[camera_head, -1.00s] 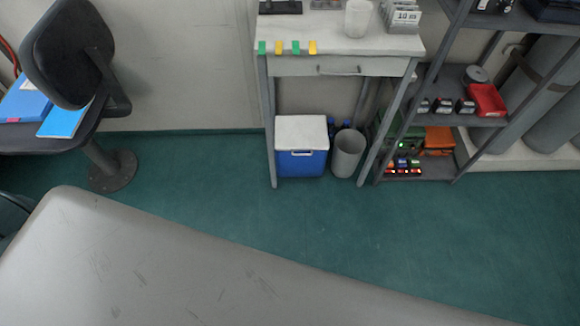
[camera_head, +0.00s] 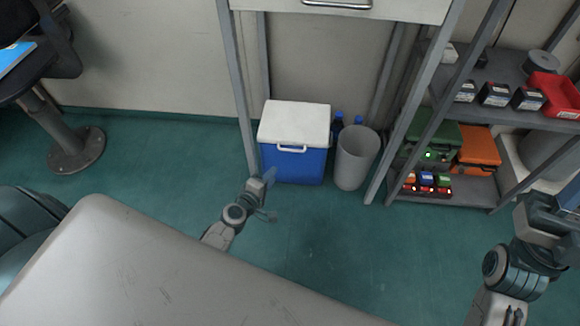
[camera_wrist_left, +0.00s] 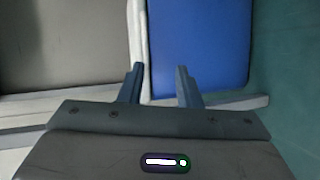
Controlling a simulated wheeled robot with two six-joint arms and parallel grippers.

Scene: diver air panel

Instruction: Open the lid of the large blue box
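The large blue box (camera_head: 294,165) stands on the floor under the table, with a blue body, a white lid (camera_head: 295,123) and a white handle on its front. The lid lies flat and closed on the body. My left gripper (camera_head: 274,193) is in front of the box's lower left side and seems apart from it. In the left wrist view its two fingers (camera_wrist_left: 160,68) are spread with nothing between them, and the box's blue side (camera_wrist_left: 199,45) fills the upper right. My right gripper (camera_head: 568,210) is at the right edge; its fingers are not clear.
A grey bin (camera_head: 356,160) stands close on the box's right, with blue-capped bottles behind. Table legs (camera_head: 238,90) flank the box. A shelf rack (camera_head: 460,190) stands at right. Green floor (camera_head: 330,240) in front is open. A grey padded surface (camera_head: 130,270) fills the lower left.

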